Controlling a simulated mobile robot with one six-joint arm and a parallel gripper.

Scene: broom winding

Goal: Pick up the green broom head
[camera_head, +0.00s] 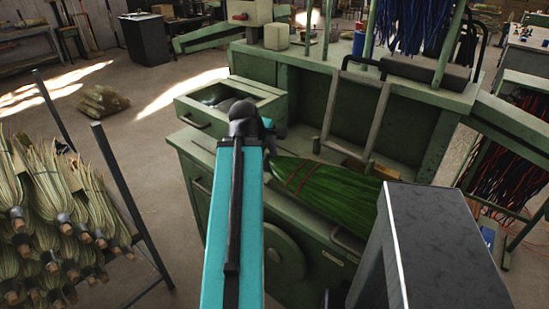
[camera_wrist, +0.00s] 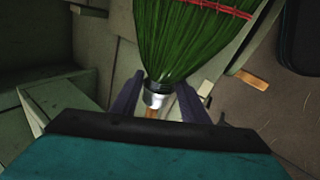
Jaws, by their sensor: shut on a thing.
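The green broom head (camera_head: 335,187) lies across the top of the green machine in the head view, its bristles spreading to the right, with red binding across them. In the wrist view the broom head (camera_wrist: 185,38) tapers down to a dark and silver collar with a short wooden stub below it. My gripper (camera_wrist: 163,98) is shut on the collar end, one dark finger on each side. In the head view my teal arm hides most of the gripper and the collar end. I cannot tell whether the broom head touches the machine top.
The green machine (camera_head: 290,258) has an open drawer (camera_head: 190,125) at its left and a raised metal frame (camera_head: 330,110) behind the broom head. A rack of straw broom heads (camera_head: 50,215) stands at the left. Blue bristles (camera_head: 405,25) hang at the top. Open floor lies at the upper left.

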